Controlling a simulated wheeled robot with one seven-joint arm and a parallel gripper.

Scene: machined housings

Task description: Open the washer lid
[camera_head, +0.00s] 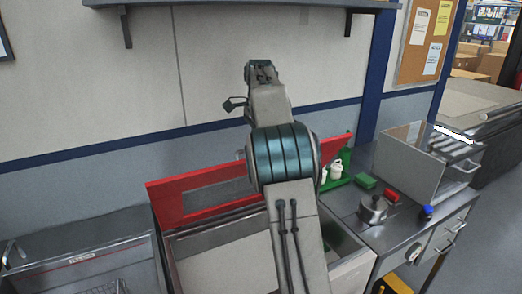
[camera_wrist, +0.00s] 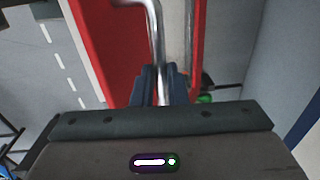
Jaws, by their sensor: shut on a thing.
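The washer lid (camera_head: 180,212) has a red frame around a dark grey panel. In the head view it stands raised at a steep tilt at the back of the washer (camera_head: 215,275), whose top lies uncovered in front of it. In the wrist view the red lid (camera_wrist: 105,45) fills the upper middle, with a bent metal handle (camera_wrist: 155,30) running down from the top. My gripper (camera_wrist: 163,85) is shut on this handle, its dark fingers on either side of the bar. In the head view my arm covers the middle of the lid and hides my gripper.
A steel basin unit (camera_head: 85,262) stands on the left. A wall shelf (camera_head: 240,4) hangs above; the wall is close behind the lid.

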